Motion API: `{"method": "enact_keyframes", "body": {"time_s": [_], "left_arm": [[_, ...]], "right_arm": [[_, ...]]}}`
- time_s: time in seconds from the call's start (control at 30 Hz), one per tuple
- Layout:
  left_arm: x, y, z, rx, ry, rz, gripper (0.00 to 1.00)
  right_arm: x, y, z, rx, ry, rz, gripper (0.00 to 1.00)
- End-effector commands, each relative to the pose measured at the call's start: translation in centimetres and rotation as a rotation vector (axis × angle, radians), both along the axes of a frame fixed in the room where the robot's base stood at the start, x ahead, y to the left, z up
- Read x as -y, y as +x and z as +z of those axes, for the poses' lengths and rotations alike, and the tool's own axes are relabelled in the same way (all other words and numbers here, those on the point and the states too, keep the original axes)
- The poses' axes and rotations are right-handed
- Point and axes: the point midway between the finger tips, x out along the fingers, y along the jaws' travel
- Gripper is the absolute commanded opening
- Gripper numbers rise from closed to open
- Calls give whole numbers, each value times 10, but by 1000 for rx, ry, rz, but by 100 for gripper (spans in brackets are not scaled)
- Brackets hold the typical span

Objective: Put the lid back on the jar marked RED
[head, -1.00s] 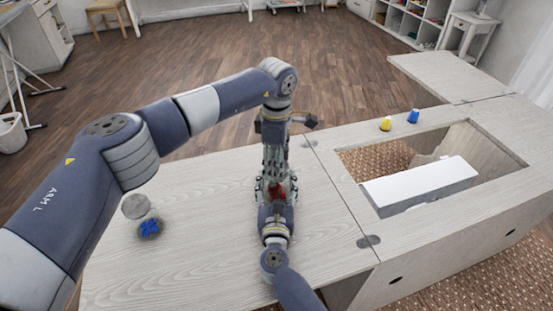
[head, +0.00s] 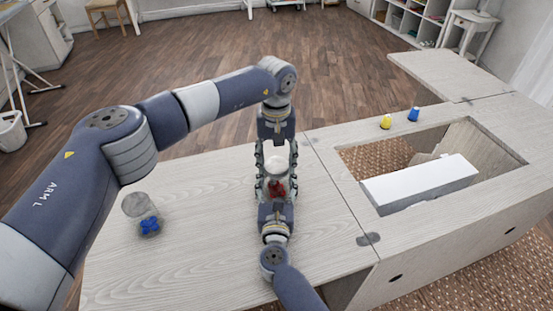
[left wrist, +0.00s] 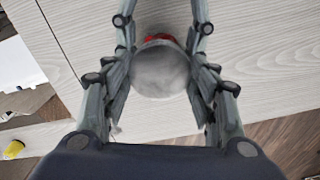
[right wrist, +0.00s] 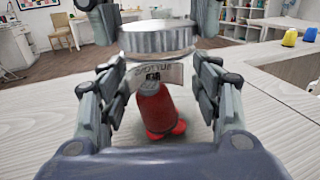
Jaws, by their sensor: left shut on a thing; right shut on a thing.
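The jar marked RED (right wrist: 160,105) is clear, with red contents and a label seen reversed in the right wrist view. It stands upright on the wooden cabinet top. My right gripper (head: 275,190) is shut on it from the near side. My left gripper (head: 276,160) comes from the far side, fingers pointing at the jar, and is shut on the grey ribbed lid (right wrist: 158,38). The lid is level over the jar's mouth. It covers most of the jar in the left wrist view (left wrist: 160,72). I cannot tell whether lid and jar touch.
A clear jar with blue contents (head: 140,210) stands to the left on the cabinet top (head: 200,255). A yellow spool (head: 386,122) and a blue spool (head: 413,115) stand at the right. A white block (head: 420,183) sits in the cabinet opening.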

Motion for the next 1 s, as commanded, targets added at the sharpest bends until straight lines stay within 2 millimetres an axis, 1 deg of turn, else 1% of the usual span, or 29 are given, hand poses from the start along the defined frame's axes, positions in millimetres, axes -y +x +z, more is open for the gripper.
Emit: {"method": "enact_keyframes", "body": {"time_s": [0.1, 0.2, 0.33, 0.5, 0.77, 0.8, 0.83, 0.87, 1.0], "left_arm": [[0, 0, 1, 1, 0, -214, 47], [0, 0, 1, 1, 0, -380, 47], [0, 0, 0, 1, 0, -536, 47], [0, 0, 0, 1, 0, -612, 47], [0, 0, 0, 1, 0, -613, 47], [0, 0, 0, 1, 0, -612, 63], [0, 0, 0, 1, 0, -612, 70], [0, 0, 0, 1, 0, -612, 74], [0, 0, 0, 1, 0, -611, 74]], "right_arm": [[0, 0, -1, -2, 0, -1, 0], [0, 0, -1, -2, 0, -1, 0], [1, 0, -1, -2, 0, -1, 0], [1, 0, -1, -2, 0, -1, 0], [1, 0, -1, -2, 0, -1, 0], [1, 0, -1, -2, 0, -1, 0], [1, 0, -1, -2, 0, -1, 0], [1, 0, -1, -2, 0, -1, 0], [1, 0, -1, -2, 0, -1, 0]]}}
